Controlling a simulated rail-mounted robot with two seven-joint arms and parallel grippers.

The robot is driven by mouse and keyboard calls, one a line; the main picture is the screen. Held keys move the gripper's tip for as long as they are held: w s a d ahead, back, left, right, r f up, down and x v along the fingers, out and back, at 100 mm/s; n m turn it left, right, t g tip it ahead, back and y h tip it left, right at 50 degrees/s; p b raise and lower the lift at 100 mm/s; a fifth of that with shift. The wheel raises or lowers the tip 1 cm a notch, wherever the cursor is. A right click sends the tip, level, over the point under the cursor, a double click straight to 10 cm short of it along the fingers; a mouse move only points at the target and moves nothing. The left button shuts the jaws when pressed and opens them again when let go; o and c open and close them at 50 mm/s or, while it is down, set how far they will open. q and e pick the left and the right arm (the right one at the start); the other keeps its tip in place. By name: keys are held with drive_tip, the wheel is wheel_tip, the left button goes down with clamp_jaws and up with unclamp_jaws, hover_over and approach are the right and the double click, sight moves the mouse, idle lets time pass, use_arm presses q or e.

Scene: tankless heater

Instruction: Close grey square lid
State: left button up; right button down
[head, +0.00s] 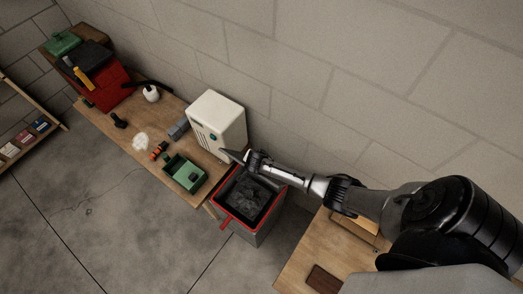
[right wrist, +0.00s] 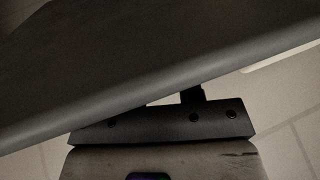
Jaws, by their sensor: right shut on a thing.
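The grey square lid (head: 234,156) shows in the head view as a thin dark edge, raised and tilted at the back of a grey bin (head: 252,235) with a red rim. The bin's top is open, with dark crumpled material inside. My right gripper (head: 251,159) reaches in from the right and is shut at the lid's edge. In the right wrist view the lid (right wrist: 130,60) is a large dark slanted panel across the top, close against the gripper's dark bar. The fingertips are mostly hidden there. My left gripper is not in view.
A white heater box (head: 217,122) stands on the wooden bench just left of the bin, against the block wall. A green tray (head: 184,174) and tools lie on the bench. A wooden table (head: 300,262) is at the lower right. The floor in front is clear.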

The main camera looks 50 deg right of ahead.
drive_tip(key=a, duration=0.1)
drive_tip(key=a+f+b, duration=0.1)
drive_tip(key=shift+s+a+f+h, duration=0.1)
drive_tip(key=shift+a+f+h, duration=0.05)
drive_tip(key=shift+a+h, duration=0.25)
drive_tip(key=shift+a+f+h, duration=0.25)
drive_tip(key=shift+a+h, duration=0.15)
drive_tip(key=shift+a, duration=0.1)
drive_tip(key=c, duration=0.8)
unclamp_jaws()
drive_tip(key=shift+o, duration=0.2)
drive_tip(key=shift+r, duration=0.1)
drive_tip(key=v, duration=1.3)
drive_tip(key=shift+s+a+r, duration=0.2)
drive_tip(key=shift+s+a, duration=0.05)
